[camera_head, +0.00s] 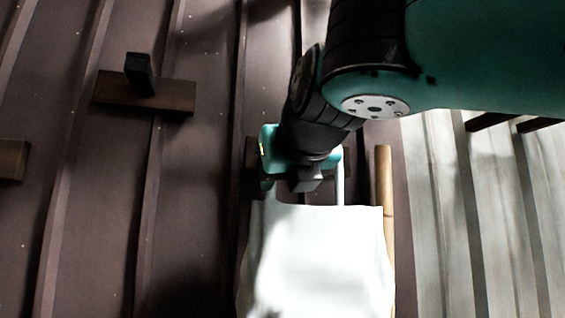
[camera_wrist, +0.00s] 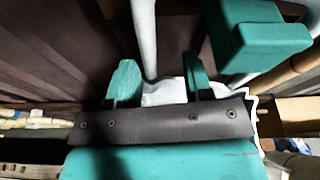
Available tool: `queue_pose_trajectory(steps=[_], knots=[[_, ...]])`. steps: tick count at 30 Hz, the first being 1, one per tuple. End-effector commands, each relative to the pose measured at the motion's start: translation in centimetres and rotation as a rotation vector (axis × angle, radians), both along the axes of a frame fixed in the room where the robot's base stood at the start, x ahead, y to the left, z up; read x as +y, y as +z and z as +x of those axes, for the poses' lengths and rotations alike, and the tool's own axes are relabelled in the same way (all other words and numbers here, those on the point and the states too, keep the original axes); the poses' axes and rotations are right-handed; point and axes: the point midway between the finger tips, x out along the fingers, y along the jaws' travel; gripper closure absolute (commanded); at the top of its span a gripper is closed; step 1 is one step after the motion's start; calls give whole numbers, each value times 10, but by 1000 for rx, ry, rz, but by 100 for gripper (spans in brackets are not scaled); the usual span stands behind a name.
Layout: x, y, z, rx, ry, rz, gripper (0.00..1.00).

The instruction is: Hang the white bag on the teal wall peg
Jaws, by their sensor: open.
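The white bag (camera_head: 325,260) hangs upright below my gripper (camera_head: 300,175), with one white handle strap (camera_head: 340,178) rising at the gripper's right side. In the wrist view my gripper (camera_wrist: 160,78) has its two teal fingers apart. A white strap (camera_wrist: 146,40) runs upward in the gap between them, and part of the bag shows behind. A teal block, which looks like the teal peg (camera_wrist: 255,40), stands at the upper right, with white strap beside and behind it. Whether the strap rests on this peg cannot be told. In the head view my gripper hides the peg.
A dark peg on a wooden board (camera_head: 145,92) is on the brown ribbed wall at upper left. Another wooden board (camera_head: 12,160) is at the left edge. A bamboo pole (camera_head: 383,175) stands right of the bag. Pale corrugated panels (camera_head: 480,210) fill the right.

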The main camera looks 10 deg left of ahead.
Motion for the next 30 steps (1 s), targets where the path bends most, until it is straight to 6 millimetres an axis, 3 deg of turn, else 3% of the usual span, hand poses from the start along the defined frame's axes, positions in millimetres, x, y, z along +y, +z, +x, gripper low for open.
queue_pose_trajectory(steps=[5,15,21,30], knots=[[-8,5,-21,-4,4,5,54],[-40,32,-97,-1,10,6,54],[-56,45,-133,0,9,3,54],[-66,51,-151,0,2,1,54]])
